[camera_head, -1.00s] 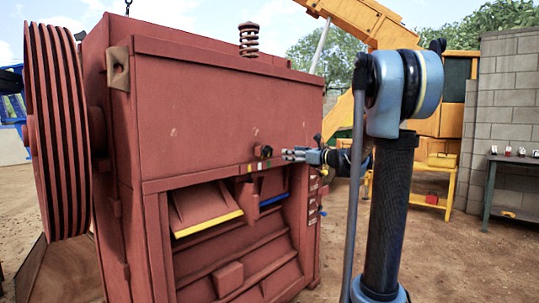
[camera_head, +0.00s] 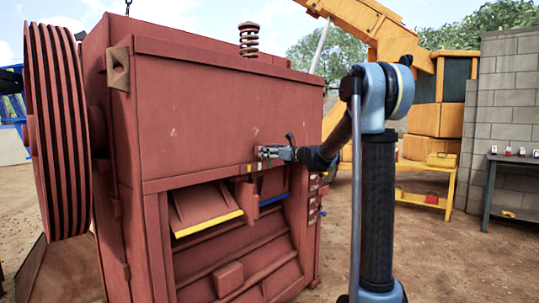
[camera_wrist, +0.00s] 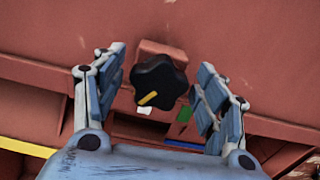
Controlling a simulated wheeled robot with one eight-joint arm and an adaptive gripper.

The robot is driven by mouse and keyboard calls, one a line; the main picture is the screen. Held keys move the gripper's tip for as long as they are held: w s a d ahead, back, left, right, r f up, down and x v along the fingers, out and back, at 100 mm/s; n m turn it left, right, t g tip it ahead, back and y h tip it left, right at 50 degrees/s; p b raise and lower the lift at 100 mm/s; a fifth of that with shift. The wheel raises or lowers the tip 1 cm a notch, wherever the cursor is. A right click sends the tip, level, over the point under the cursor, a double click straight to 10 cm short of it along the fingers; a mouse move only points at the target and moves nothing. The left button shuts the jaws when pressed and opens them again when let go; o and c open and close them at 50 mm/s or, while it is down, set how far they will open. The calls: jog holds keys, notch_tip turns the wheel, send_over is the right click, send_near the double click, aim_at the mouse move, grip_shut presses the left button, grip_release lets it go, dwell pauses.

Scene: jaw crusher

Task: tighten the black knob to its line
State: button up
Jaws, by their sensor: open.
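The black knob (camera_wrist: 160,82) is a lobed knob with a yellow pointer mark on its lower left. It sits on a small red block on the red crusher's front face. A white mark (camera_wrist: 144,110) lies just below the pointer, and a green mark (camera_wrist: 185,113) lies to the lower right. In the wrist view my gripper (camera_wrist: 158,90) is open, with one finger on each side of the knob and gaps showing on both sides.
The red jaw crusher (camera_head: 220,110) fills the left and middle, with a striped flywheel (camera_head: 58,130) at its left. A yellow-edged plate (camera_head: 205,207) slopes below the knob. A yellow stand (camera_head: 425,185) and a dark table (camera_head: 510,185) are at the right. Bare ground lies between.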

jog(key=c, duration=1.1)
jog(key=shift+n, duration=0.3)
jog(key=o, duration=1.1)
jog(key=shift+d, duration=0.1)
jog(key=v, duration=1.1)
jog(key=shift+s+d, duration=0.3)
